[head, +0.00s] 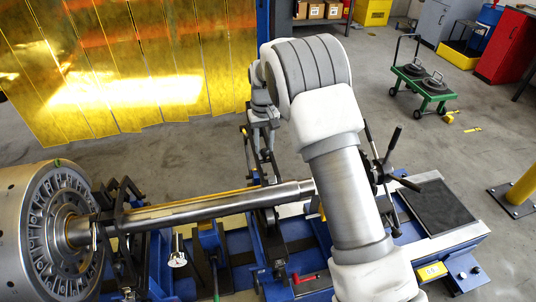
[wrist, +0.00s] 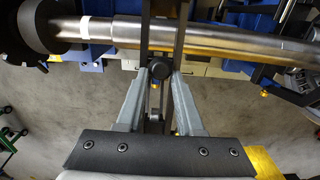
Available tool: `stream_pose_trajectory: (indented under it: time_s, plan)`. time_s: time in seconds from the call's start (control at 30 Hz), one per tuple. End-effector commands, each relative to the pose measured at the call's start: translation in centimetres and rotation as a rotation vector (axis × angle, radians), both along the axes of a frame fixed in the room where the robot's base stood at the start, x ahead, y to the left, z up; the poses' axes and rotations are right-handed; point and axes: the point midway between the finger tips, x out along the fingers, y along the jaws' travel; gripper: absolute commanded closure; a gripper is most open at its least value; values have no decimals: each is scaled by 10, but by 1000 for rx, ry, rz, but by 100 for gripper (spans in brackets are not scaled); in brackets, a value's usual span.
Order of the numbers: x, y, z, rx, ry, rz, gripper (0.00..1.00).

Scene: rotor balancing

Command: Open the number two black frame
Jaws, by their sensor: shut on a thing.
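A black frame (head: 268,168) stands around the steel shaft (head: 215,207), below my arm's end. My gripper (head: 263,124) is at the top of this frame. In the wrist view my gripper's two grey fingers (wrist: 159,76) are shut on a black round-ended part of the frame (wrist: 158,68), with the shaft (wrist: 225,42) crossing behind. Another black frame (head: 122,200) is around the shaft beside the large rotor. I can read no number on either frame. My arm hides the shaft's right end and part of the machine.
The large ribbed rotor (head: 50,225) is at the left on the blue machine bed (head: 232,268). A black spoked handle (head: 388,160) stands right of my arm. A yellow curtain (head: 130,70) hangs behind. A green cart (head: 424,84) is far right, with open floor before it.

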Motion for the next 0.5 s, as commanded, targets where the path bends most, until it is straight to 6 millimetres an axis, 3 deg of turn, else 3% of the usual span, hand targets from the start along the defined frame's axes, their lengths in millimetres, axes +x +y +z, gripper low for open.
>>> stream_pose_trajectory:
  time_s: [0.1,0.23,0.5]
  plan:
    - [19,4,11,2,-11,-1,100]
    - [28,7,11,0,-8,-1,99]
    - [26,7,10,0,-3,0,50]
